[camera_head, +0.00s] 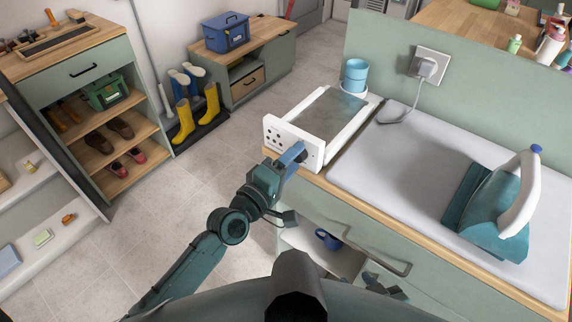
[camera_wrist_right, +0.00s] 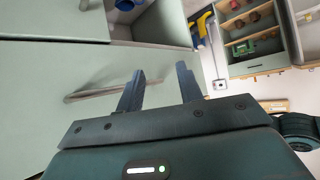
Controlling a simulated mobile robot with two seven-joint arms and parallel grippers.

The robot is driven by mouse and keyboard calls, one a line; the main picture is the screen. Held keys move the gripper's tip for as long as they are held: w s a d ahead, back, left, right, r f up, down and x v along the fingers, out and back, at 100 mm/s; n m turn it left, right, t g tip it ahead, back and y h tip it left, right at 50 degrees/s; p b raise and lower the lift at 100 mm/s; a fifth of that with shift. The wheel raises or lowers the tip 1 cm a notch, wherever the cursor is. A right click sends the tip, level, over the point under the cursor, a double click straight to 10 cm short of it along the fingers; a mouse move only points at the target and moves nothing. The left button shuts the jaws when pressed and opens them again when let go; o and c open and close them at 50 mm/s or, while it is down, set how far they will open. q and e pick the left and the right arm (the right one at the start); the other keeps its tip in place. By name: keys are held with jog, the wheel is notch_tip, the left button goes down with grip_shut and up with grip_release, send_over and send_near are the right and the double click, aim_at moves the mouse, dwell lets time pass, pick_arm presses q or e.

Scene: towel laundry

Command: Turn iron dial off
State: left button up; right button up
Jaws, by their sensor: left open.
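The teal iron (camera_head: 492,222) with a white handle rests on the grey ironing pad (camera_head: 400,160) at the right of the head view. A small blue knob (camera_head: 537,149) sits at the top of its handle; its setting cannot be read. My left gripper (camera_head: 293,155) is at the front panel of a white box (camera_head: 314,146), far left of the iron; contact cannot be told. It is open. My right gripper (camera_head: 385,288) is low in front of the counter. In the right wrist view (camera_wrist_right: 160,85) its two fingers stand apart with nothing between them.
The white box with a grey top plate stands at the counter's left end, near a light-blue cup (camera_head: 355,76). A white plug (camera_head: 427,68) with a cord sits in the wall socket. Below are a drawer handle (camera_head: 360,252) and a blue mug (camera_head: 327,239) on a shelf.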

pick_arm(q)
jog(key=b+v, duration=0.1)
jog(key=v, duration=1.2)
jog(key=s+a+f+m+g+y, duration=0.2)
jog(key=s+a+f+m+y, duration=0.1)
jog(key=f+m, duration=0.3)
jog(key=s+a+f+m+g+y, duration=0.1)
jog(key=s+a+f+m+y, duration=0.2)
jog(key=s+f+m, duration=0.3)
notch_tip(320, 180, down, 3)
jog(key=shift+s+a+f+g+y, duration=0.2)
jog(key=shift+s+a+g+y, duration=0.2)
jog(key=shift+y, duration=0.3)
